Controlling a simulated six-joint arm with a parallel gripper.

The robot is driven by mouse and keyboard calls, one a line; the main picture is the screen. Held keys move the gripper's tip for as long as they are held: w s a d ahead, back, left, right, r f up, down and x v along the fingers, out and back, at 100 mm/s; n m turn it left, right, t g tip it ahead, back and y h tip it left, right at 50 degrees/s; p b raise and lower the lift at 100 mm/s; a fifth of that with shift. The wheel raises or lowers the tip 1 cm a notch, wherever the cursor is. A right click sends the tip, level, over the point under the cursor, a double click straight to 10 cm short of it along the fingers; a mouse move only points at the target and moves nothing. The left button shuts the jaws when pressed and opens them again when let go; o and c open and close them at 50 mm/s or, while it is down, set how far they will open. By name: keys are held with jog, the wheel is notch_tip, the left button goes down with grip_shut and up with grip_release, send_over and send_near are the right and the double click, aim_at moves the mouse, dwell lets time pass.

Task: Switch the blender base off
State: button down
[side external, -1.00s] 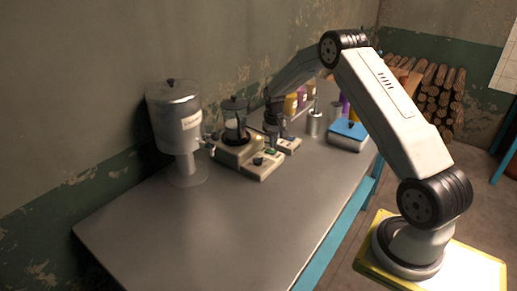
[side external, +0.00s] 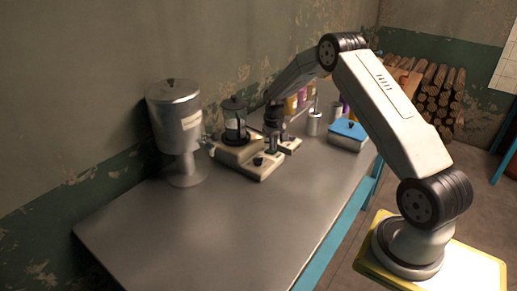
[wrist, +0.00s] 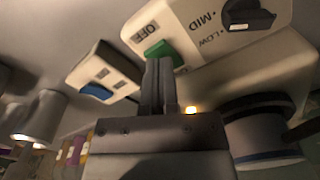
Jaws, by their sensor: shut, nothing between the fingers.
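The cream blender base (side external: 258,171) stands on the grey table with a dark-lidded jar (side external: 234,122) on it. In the wrist view the base (wrist: 215,47) shows a green button (wrist: 160,52) beside the word OFF, a black knob (wrist: 248,15) and the labels LOW and MID. My gripper (wrist: 159,62) is shut and empty, its fingertips at the edge of the green button. I cannot tell whether they touch it. In the side view my gripper (side external: 272,150) is down at the base's button end and hides the button.
A small cream box with a blue button (wrist: 96,91) sits beside the base. A metal dispenser (side external: 176,120) stands to its left. A metal canister (side external: 314,123) and a blue-topped box (side external: 347,136) stand to the right. The table front (side external: 210,240) is clear.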

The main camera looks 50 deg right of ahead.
aim_at(272, 152)
jog(key=shift+f, duration=0.6)
dwell(0.6)
jog(key=shift+r, duration=3.5)
jog(key=shift+a+r, duration=0.2)
jog(key=shift+a, duration=0.25)
jog(key=s+a+r+n+t, duration=0.1)
jog(key=s+a+r+n, duration=0.15)
jog(key=a, duration=0.45)
jog(key=s+a+r+n, duration=0.15)
jog(key=s+a, duration=0.25)
jog(key=a, duration=0.4)
jog(key=s+a+n+t, duration=0.1)
jog(key=s+a+n, duration=0.1)
jog(key=s+a, duration=0.8)
jog(key=s, duration=0.3)
jog(key=shift+s+a+r+t, duration=0.15)
jog(key=shift+s+a+t, duration=0.05)
jog(key=shift+s+t, duration=0.1)
